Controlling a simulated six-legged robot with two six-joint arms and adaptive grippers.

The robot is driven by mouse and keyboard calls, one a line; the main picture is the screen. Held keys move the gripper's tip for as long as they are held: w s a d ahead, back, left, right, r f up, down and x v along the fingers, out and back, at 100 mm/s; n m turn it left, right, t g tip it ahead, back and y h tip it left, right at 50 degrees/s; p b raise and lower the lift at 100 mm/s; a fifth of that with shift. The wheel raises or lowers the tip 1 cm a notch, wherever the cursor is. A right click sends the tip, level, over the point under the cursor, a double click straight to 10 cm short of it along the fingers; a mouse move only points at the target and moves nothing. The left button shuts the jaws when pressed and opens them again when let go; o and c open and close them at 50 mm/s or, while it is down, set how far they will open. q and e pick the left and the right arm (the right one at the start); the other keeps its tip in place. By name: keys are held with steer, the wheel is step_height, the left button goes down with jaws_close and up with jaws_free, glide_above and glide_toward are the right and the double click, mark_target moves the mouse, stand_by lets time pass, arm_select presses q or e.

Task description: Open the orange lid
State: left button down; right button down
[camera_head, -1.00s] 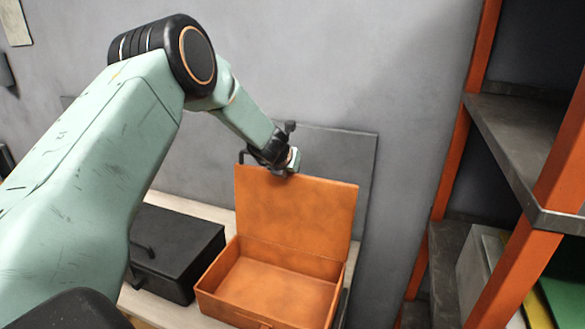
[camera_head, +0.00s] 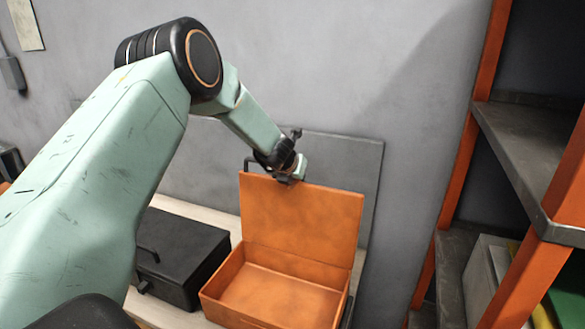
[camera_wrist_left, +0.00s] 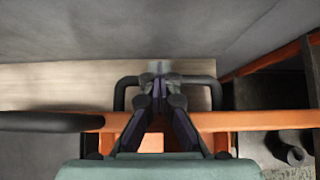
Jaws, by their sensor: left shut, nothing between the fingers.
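The orange lid (camera_head: 302,218) stands raised, close to upright, at the back of the orange box (camera_head: 278,296). The box is open and its inside looks empty. My left gripper (camera_head: 290,172) is at the lid's top edge, near its left half, shut with nothing between the fingers. In the left wrist view the closed fingers (camera_wrist_left: 159,92) reach over the orange edge of the lid (camera_wrist_left: 235,121), and a dark handle (camera_wrist_left: 204,84) shows beyond it. I cannot tell whether the fingers touch the lid. My right gripper is not in view.
A closed black box (camera_head: 182,256) stands on the pale bench (camera_head: 185,205) left of the orange box. A grey panel (camera_head: 362,158) leans on the wall behind the lid. An orange-framed shelf (camera_head: 520,140) stands at the right.

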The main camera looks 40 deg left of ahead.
arm_select(q)
steer(key=v, duration=1)
steer(key=shift+r, duration=0.35)
steer(key=shift+s, duration=0.15)
steer(key=s+d+f+m+g, duration=0.2)
steer(key=s+d+f+m, duration=0.3)
steer(key=s+f+m, duration=0.5)
steer(key=s+d+f+m+g, duration=0.2)
steer(key=s+d+f+m, duration=0.35)
steer(key=f+m, duration=0.4)
steer(key=s+d+f+m+g+h, duration=0.1)
steer(key=s+d+f+m+g, duration=0.2)
steer(key=s+m, duration=0.45)
steer(key=s+d+f+m+h, duration=0.1)
steer(key=s+d+f+m, duration=0.35)
steer(key=s, duration=0.65)
steer(key=s+d+f+m+g, duration=0.2)
steer(key=s+f+m, duration=0.1)
steer(key=s+m, duration=0.55)
step_height(320, 180, down, 21)
steer(key=n+b, duration=0.1)
steer(key=b, duration=2)
steer(key=shift+s+f+n, duration=0.15)
steer(key=shift+s+n, duration=0.15)
steer(key=shift+s, duration=0.1)
